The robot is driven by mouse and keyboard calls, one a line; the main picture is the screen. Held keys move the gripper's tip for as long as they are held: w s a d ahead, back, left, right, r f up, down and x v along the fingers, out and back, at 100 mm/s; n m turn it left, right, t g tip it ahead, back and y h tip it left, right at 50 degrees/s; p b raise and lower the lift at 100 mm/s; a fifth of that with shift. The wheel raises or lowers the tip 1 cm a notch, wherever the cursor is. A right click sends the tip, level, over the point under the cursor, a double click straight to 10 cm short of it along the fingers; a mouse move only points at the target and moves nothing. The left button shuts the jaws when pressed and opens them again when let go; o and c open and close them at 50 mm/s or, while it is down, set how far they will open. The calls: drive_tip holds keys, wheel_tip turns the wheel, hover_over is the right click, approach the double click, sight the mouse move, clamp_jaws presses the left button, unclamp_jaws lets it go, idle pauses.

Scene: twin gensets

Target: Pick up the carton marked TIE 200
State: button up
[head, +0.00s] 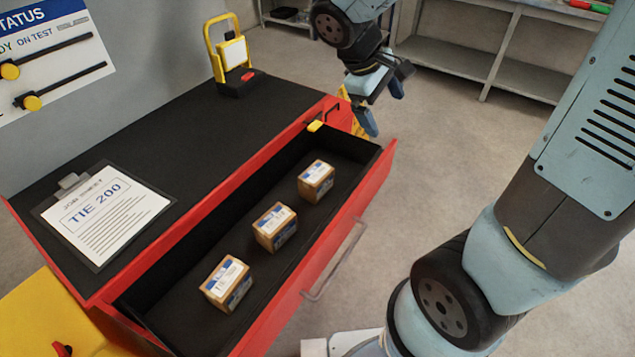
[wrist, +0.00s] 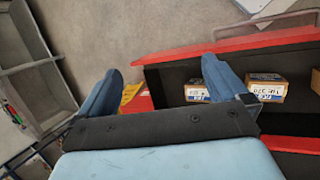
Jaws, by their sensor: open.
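Three small brown cartons with white and blue labels sit in a row in the open drawer (head: 180,318): a near one (head: 227,284), a middle one (head: 275,227) and a far one (head: 316,181). Their numbers are too small to read in the head view, so I cannot tell which is TIE 200. In the wrist view one carton (wrist: 197,91) is partly hidden by a finger; another (wrist: 266,90) has a label starting TIE, its number unclear. A third is cut by the right edge. My gripper (head: 383,106) is open and empty, beyond the drawer's far end.
A clipboard (head: 107,212) reading TIE 200 lies on the red cabinet's black top (head: 170,140). A yellow work lamp (head: 232,55) stands at its back. The drawer has a red front and a bar handle (head: 336,262).

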drive_tip(key=w+a+f+n+t+h, duration=0.2)
drive_tip(key=w+a+f+n, duration=0.1)
drive_tip(key=a+f+n, duration=0.3)
drive_tip(key=w+a+f+n+t+h, duration=0.1)
drive_tip(key=w+a+f+n+h, duration=0.25)
drive_tip(key=a+f, duration=0.35)
drive_tip(key=n+t+y, duration=0.2)
drive_tip(key=n+t, duration=0.4)
drive_tip(key=n, duration=0.3)
approach(313, 176)
drive_tip(key=x, duration=0.3)
drive_tip(key=shift+a+f+h, duration=0.15)
drive_tip(key=shift+f+h, duration=0.1)
drive_tip(key=shift+f, duration=0.1)
drive_tip(key=shift+x, duration=3.1)
drive_tip(key=shift+r, duration=0.15)
drive_tip(key=c, duration=1.1)
drive_tip(key=shift+r, duration=0.15)
